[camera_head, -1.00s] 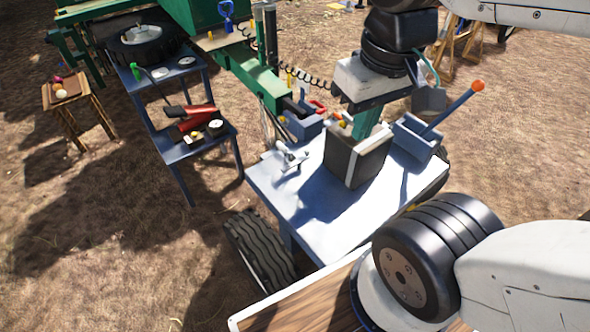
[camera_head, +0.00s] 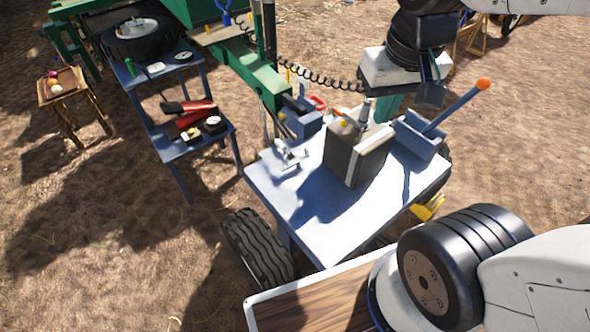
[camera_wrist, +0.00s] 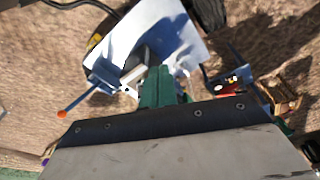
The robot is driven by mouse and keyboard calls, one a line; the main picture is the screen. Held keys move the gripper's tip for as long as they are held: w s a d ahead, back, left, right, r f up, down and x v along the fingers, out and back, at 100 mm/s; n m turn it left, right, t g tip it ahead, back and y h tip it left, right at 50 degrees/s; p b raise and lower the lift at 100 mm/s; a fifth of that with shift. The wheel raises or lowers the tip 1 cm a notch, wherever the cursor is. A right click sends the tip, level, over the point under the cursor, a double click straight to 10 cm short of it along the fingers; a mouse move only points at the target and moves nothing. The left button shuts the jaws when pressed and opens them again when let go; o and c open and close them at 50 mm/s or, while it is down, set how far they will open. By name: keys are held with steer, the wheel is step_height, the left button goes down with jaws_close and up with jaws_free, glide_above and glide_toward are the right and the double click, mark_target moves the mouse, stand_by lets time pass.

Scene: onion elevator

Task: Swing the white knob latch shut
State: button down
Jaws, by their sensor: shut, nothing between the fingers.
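A dark box (camera_head: 343,158) with a pale edge strip (camera_head: 376,141) stands on the blue-grey table (camera_head: 318,220). A small pale upright piece (camera_head: 366,109) shows at its top, beside a yellow spot. I cannot tell whether this is the white knob latch; no white knob shows clearly. My gripper (camera_head: 386,112) has green fingers and is shut and empty. It hangs just behind and right of the box top, partly hidden. In the wrist view my gripper (camera_wrist: 157,75) points at the table, and its fingers cover part of the box area.
A blue tray (camera_head: 418,136) with an orange-tipped lever (camera_head: 458,105) stands right of the box. A silver fitting (camera_head: 289,155) and a blue bin (camera_head: 301,122) are to its left. A black coiled cable (camera_head: 310,78) runs behind. The table's front left is clear.

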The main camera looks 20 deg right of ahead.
steer(key=w+d+f+m+t, duration=0.3)
steer(key=w+f+m, duration=0.3)
steer(key=w+f, duration=1.45)
steer(key=a+f+m+t+y, duration=0.1)
steer(key=f+m+t, duration=0.1)
steer(key=f, duration=1)
steer(key=w+a+f+m+t+y, duration=0.1)
steer(key=f+m, duration=0.4)
steer(key=f, duration=0.7)
steer(key=shift+a+t+y, duration=0.5)
steer(key=shift+a+y, duration=0.2)
steer(key=shift+a, duration=0.05)
steer(key=shift+w, duration=0.1)
